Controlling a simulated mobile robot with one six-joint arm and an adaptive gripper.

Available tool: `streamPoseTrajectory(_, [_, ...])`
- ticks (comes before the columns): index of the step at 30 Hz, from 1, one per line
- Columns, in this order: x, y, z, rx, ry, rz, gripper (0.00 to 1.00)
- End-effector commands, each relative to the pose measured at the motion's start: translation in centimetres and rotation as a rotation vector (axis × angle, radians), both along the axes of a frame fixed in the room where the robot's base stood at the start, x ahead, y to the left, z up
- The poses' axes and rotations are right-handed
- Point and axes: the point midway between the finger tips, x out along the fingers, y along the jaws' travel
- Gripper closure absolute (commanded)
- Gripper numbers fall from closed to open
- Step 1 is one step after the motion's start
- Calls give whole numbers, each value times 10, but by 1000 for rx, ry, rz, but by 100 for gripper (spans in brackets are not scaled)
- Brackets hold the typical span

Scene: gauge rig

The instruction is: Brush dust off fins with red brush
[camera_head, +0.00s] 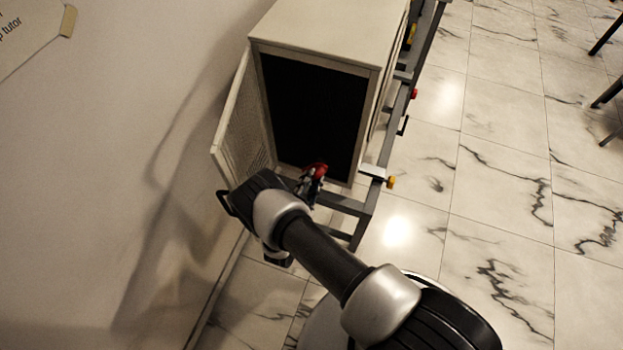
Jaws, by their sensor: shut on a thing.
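The red brush (317,170) is in my gripper (308,184), at the lower front of the pale cabinet (325,45). My gripper is shut on it; the fingers are small and partly hidden by my wrist. The cabinet's open face shows a dark panel (312,112), likely the fins. Single fins and any dust on them are too dark to make out. The brush overlaps the panel's lower edge in this view; I cannot tell whether it touches.
A perforated door (240,125) stands open on the cabinet's left, close to my wrist. A grey frame (372,190) with a yellow knob (391,182) and a red knob (414,94) runs along the right. A wall is left.

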Motion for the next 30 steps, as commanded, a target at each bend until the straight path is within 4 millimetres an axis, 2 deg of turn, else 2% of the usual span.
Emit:
streamPoseTrajectory(5, [-7, 4, 0, -1, 0, 4, 100])
streamPoseTrajectory(20, [-53, 20, 0, -1, -1, 3, 100])
streamPoseTrajectory(30, [-57, 20, 1, 0, -1, 0, 100])
